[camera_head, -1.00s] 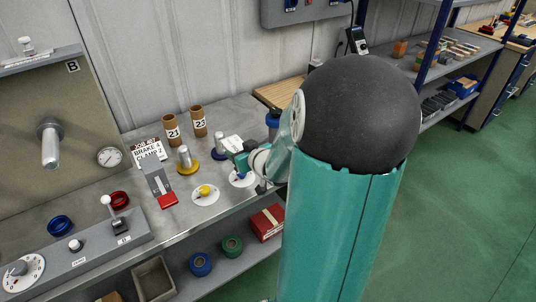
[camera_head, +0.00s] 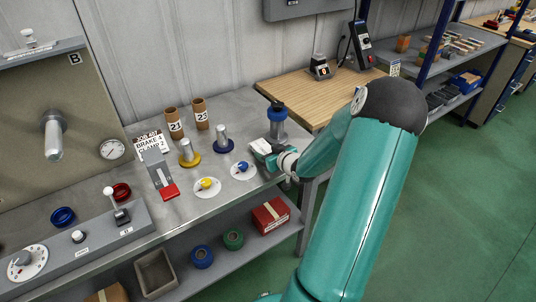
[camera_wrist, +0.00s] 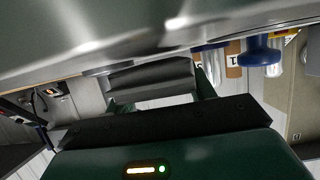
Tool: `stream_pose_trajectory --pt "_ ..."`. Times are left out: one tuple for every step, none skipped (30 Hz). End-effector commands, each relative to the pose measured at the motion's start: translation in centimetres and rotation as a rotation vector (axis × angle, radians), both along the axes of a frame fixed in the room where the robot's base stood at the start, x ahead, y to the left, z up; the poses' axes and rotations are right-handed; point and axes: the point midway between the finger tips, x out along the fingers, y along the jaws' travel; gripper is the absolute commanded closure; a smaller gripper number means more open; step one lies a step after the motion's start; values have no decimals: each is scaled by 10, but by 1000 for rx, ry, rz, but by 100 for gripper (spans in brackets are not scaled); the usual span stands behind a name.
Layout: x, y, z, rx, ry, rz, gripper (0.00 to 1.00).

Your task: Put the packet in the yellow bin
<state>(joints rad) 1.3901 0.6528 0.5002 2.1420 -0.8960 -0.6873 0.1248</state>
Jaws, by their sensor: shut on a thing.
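I see no yellow bin in either view.
The grey bench (camera_head: 232,107) carries a yellow-based post (camera_head: 188,157), a blue-based post (camera_head: 222,142), two brown tubes and discs with knobs. A blue-topped post (camera_head: 277,122) stands close behind my gripper. A wooden table (camera_head: 325,90) adjoins at the right.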

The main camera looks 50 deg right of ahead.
Motion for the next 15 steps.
stream_pose_trajectory --pt "0 0 -5 1 -1 1 68" --pt "0 0 -6 0 -1 0 68" --pt "0 0 -7 -1 -2 0 68" --pt "0 0 -6 -2 -2 1 68" --pt "0 0 -6 -2 -2 1 68" --pt "0 0 -6 -2 -2 1 68" --pt "0 0 -6 -2 -2 1 68" --pt "0 0 -6 -2 -2 1 68" --pt "0 0 -6 -2 -1 1 68" --pt "0 0 -7 -2 -1 1 68" --pt "0 0 -8 -2 -1 1 68" --pt "0 0 -9 -1 -1 0 68" --pt "0 0 -10 -1 -1 0 68" --pt "0 0 -10 -2 -1 1 42" --pt "0 0 -9 -2 -1 1 34"
